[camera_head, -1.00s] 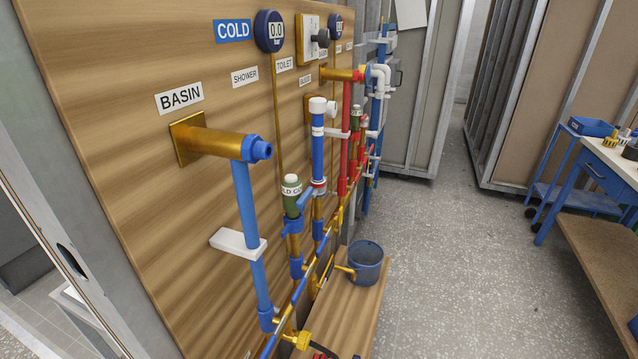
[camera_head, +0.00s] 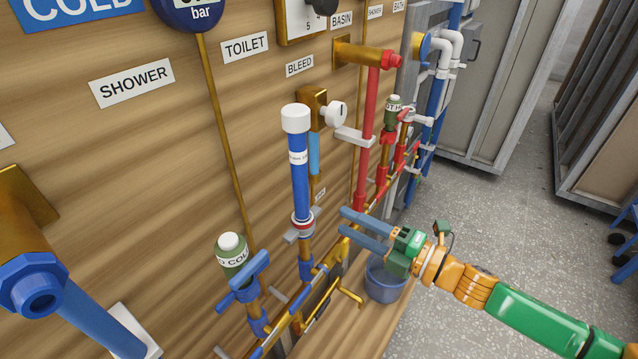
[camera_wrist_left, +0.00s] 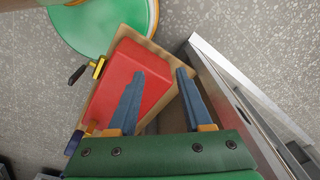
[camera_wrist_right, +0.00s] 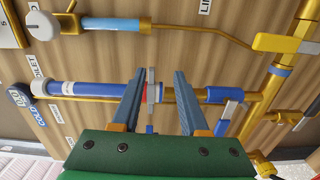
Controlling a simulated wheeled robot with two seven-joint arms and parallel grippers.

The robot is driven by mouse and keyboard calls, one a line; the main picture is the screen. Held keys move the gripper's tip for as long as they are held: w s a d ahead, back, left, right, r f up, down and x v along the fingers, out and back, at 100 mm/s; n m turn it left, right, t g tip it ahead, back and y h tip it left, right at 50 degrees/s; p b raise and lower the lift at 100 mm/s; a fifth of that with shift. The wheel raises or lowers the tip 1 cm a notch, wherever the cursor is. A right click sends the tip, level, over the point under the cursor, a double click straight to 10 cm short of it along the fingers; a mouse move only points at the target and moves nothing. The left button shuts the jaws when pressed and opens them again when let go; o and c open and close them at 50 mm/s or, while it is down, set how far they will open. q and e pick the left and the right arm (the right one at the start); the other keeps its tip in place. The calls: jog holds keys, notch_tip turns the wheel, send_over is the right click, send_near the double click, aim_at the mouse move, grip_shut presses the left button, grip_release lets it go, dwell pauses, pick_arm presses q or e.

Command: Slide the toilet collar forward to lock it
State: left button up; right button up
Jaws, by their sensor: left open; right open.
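The toilet collar (camera_head: 301,226) is a grey and red ring with side lugs, low on the upright blue pipe (camera_head: 300,180) below the TOILET label. It also shows in the right wrist view (camera_wrist_right: 151,92), lying between the two fingers as seen from there. My right gripper (camera_head: 343,222) is open and empty, its blue fingers pointing left toward the collar. In the head view the fingertips stop a little right of the collar, apparently apart from it. My left gripper (camera_wrist_left: 160,71) is open and empty in the left wrist view and is out of the head view.
Red hot pipes (camera_head: 367,135) rise behind my right gripper. A blue bucket (camera_head: 384,283) sits below it. A red box (camera_wrist_left: 125,85) lies below my left gripper.

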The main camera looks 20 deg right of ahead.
aim_at(318, 214)
jog(key=shift+n, duration=0.3)
jog(key=w+a, duration=0.1)
jog(key=a, duration=0.1)
jog(key=w+a+r+p, duration=0.1)
jog(key=w, duration=0.1)
jog(key=w+a+p, duration=0.1)
jog(key=a, duration=0.1)
jog(key=shift+w+a+r, duration=0.15)
jog(key=shift+w+a, duration=0.05)
jog(key=shift+a, duration=0.1)
pick_arm(q)
jog(key=shift+s+a+r, duration=0.2)
jog(key=shift+a+r, duration=0.1)
jog(key=shift+r, duration=0.25)
jog(key=shift+s+a+r, duration=0.2)
jog(key=shift+a+r, duration=0.05)
jog(key=shift+r, duration=0.25)
pick_arm(e)
jog(key=shift+a, duration=0.25)
pick_arm(q)
jog(key=shift+d, duration=0.1)
pick_arm(e)
grip_shut()
